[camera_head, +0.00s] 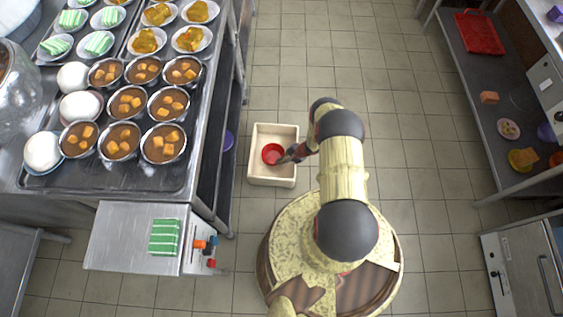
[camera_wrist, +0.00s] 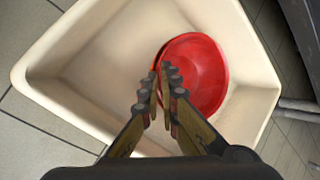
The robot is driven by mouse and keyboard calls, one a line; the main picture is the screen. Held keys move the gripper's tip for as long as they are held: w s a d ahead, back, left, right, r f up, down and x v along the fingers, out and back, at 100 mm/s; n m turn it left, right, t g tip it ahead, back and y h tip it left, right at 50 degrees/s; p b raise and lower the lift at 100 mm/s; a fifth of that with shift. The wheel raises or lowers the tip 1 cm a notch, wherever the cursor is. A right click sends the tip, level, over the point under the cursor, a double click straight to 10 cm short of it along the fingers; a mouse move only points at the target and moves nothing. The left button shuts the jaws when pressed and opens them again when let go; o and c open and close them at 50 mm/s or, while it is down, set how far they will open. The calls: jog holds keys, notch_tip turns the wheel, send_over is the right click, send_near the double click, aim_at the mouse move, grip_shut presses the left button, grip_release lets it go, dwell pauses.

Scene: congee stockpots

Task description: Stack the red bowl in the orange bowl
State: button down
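The red bowl (camera_head: 272,153) is inside a cream bin (camera_head: 259,177) on the floor. In the head view my gripper (camera_head: 284,156) meets the bowl's right side. An orange item (camera_head: 556,160), perhaps the orange bowl, is cut off at the right edge.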

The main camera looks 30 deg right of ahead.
jog(key=shift+f, duration=0.1)
jog(key=c, duration=2.6)
grip_release()
jog(key=shift+f, duration=0.1)
jog(key=o, duration=0.6)
jog(key=shift+c, duration=0.2)
